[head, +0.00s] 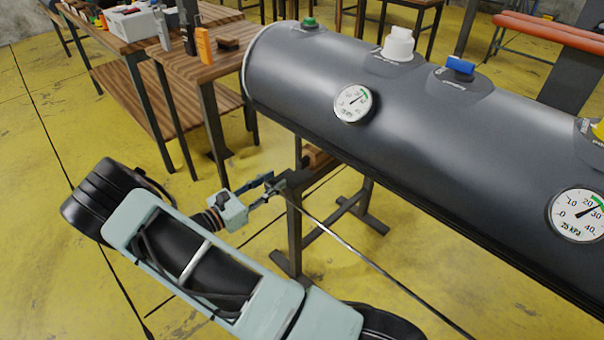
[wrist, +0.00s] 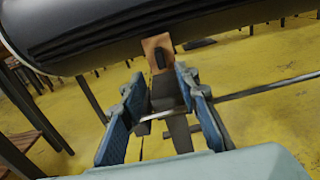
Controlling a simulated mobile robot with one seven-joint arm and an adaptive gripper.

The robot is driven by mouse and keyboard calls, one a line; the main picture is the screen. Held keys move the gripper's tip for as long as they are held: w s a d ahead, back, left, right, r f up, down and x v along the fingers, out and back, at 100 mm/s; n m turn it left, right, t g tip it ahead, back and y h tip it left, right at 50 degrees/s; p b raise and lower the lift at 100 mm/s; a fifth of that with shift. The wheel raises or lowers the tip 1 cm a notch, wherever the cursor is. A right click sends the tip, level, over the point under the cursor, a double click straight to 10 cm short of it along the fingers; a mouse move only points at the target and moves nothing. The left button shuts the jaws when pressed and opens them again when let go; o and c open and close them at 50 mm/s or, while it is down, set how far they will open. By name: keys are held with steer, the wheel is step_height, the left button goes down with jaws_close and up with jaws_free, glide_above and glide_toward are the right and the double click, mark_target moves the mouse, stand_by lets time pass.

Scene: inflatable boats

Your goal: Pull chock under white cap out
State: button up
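The white cap (head: 398,46) sits on top of the big dark grey tube (head: 300,85) in the head view. Below the tube, a wooden chock (head: 318,157) rests on the dark metal stand and is mostly hidden by the tube. My gripper (head: 274,186) is low beside the stand. Its blue fingers are spread apart in the wrist view (wrist: 160,78), with the chock beyond the tips and nothing held.
The dark stand (head: 293,230) and a thin rod (head: 385,272) are close to my gripper. A wooden workbench (head: 185,65) with an orange item (head: 203,47) stands at the left. Green (head: 309,23) and blue (head: 460,65) caps flank the white one. Yellow floor is open at the left.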

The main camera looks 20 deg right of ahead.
mark_target(300, 164)
steer(key=b+x, duration=0.2)
steer(key=x, duration=0.8)
steer(key=shift+w+d+f, duration=0.1)
steer(key=shift+w+d, duration=0.15)
steer(key=shift+d, duration=0.05)
steer(key=shift+c, duration=0.4)
jaws_close()
